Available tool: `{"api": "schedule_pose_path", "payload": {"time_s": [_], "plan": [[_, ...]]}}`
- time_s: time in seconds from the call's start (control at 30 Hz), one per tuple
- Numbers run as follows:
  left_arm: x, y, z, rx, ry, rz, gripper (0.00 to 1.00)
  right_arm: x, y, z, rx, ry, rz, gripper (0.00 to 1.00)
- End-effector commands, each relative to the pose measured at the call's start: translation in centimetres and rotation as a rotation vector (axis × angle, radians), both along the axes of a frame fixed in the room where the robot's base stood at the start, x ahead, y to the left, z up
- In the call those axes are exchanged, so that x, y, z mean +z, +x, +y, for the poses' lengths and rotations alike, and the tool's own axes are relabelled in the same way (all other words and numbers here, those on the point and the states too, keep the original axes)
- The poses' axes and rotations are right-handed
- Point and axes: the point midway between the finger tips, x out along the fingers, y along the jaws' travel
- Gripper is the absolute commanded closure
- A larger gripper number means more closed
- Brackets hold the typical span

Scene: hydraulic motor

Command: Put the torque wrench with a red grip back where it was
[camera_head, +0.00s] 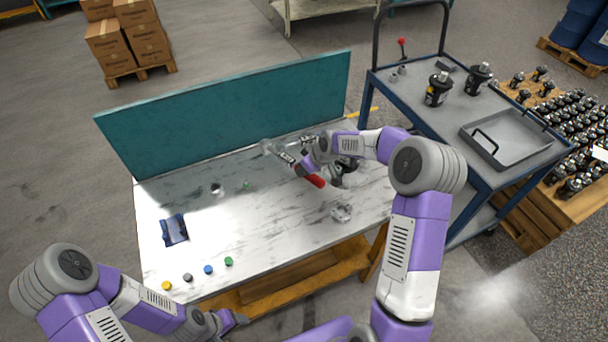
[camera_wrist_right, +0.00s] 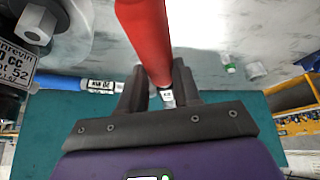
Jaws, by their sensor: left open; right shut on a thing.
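The torque wrench has a red grip (camera_head: 316,181) and a metal shaft pointing to the back left in the head view. My right gripper (camera_wrist_right: 160,88) is shut on it, and the red grip (camera_wrist_right: 146,35) fills the top middle of the right wrist view. The wrench is over the back right part of the workbench; its height above the top is hard to tell. My left gripper (camera_head: 236,319) is open and empty at the front edge of the bench, low in the head view.
A dark motor (camera_head: 347,168) stands right of the wrench, partly hidden by my right arm. A blue-ended tool (camera_wrist_right: 62,84) lies behind in the wrist view. A teal panel (camera_head: 220,115) closes the back. The bench's left middle is mostly clear.

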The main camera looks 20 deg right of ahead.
Motion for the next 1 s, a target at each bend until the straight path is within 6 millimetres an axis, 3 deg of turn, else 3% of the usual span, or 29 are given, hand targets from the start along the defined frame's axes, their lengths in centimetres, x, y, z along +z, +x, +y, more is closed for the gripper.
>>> {"api": "schedule_pose_path", "payload": {"time_s": [0.2, 0.57, 0.6, 0.73, 1.0], "plan": [[-0.6, 0.0, 0.0, 0.0, 0.0, 0.0, 0.37, -3.0, 0.0, 0.0, 0.0, 0.001, 0.0, 1.0], [-0.8, 0.0, 0.0, 0.0, 0.0, 0.0, 0.37, -3.5, 0.0, 0.0, 0.0, 0.0, -0.002, 1.0], [-0.8, 0.0, 0.0, 0.0, 0.0, 0.0, 0.37, -3.6, -0.1, 0.0, 0.0, 0.0, 0.002, 0.65], [-0.7, 0.0, 0.0, 0.0, 0.0, 0.0, 0.37, -3.5, 0.0, 0.0, 0.0, 0.0, 0.001, 0.45], [-0.7, 0.0, 0.0, 0.0, 0.0, 0.0, 0.37, -3.5, 0.0, 0.0, 0.0, 0.0, 0.001, 0.42]]}}
